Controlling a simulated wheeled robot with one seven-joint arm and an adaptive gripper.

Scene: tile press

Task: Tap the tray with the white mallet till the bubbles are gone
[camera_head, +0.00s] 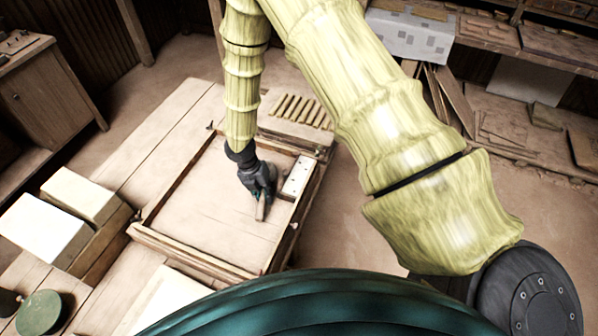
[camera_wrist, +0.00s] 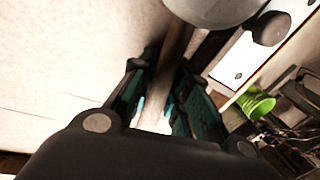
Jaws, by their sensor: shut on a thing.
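The tray (camera_head: 190,204) is a wide, pale flat bed inside a wooden frame on the table. My gripper (camera_head: 262,194) is over its right part, pointing down. In the wrist view my gripper (camera_wrist: 167,92) is shut on the wooden handle (camera_wrist: 172,60) of the white mallet. The mallet's pale rounded head (camera_wrist: 213,8) is at the top edge of that view, partly cut off. I cannot tell whether the mallet touches the tray. No bubbles can be made out on the pale surface.
A white block with dark dots (camera_head: 297,178) lies along the tray's right side. Several thin sticks (camera_head: 300,110) lie behind the tray. White blocks (camera_head: 45,228) stand to the left, and a round green-topped thing (camera_head: 39,312) at front left. A bright green container (camera_wrist: 256,104) shows in the wrist view.

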